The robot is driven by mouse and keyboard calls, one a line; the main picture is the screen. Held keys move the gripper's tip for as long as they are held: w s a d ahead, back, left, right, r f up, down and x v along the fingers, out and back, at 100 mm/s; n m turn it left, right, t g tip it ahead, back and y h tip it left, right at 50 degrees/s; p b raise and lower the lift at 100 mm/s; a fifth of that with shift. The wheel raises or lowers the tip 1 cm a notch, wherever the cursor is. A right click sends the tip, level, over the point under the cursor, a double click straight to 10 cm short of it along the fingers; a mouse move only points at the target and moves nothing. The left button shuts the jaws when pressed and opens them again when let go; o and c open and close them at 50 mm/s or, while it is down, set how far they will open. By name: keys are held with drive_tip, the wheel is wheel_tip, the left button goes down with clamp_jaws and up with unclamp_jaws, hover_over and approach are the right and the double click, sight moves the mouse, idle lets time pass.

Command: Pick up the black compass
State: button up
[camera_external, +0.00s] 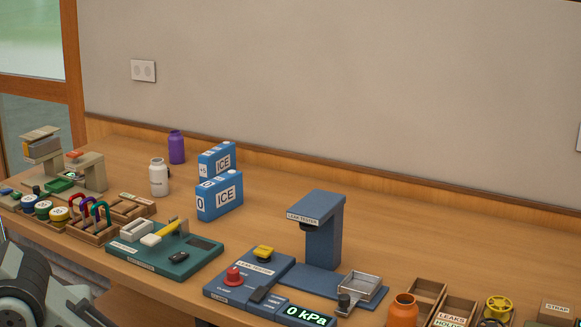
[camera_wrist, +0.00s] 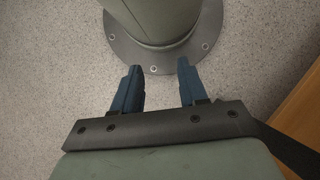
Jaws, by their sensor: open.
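I cannot clearly make out a black compass in either view. A small black item (camera_external: 178,257) lies on the green board (camera_external: 140,264) in the external view, but it is too small to identify. My gripper (camera_wrist: 159,70) shows in the wrist view with its two blue fingers apart and nothing between them. It is over the speckled floor (camera_wrist: 60,50), beside a round bolted base flange, away from the items on the bench. In the external view part of my arm shows at the lower left, and my fingers are not clearly seen.
The wooden bench (camera_external: 270,228) holds blue ICE packs (camera_external: 219,197), a white bottle (camera_external: 159,178), a purple bottle (camera_external: 177,147), a blue leak tester (camera_external: 318,225), an orange bottle (camera_external: 403,312) and a rack of coloured carabiners (camera_external: 92,228). The bench is clear behind the tester.

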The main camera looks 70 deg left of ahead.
idle(0.4)
drive_tip(key=o, duration=0.7)
drive_tip(key=shift+o, duration=0.2)
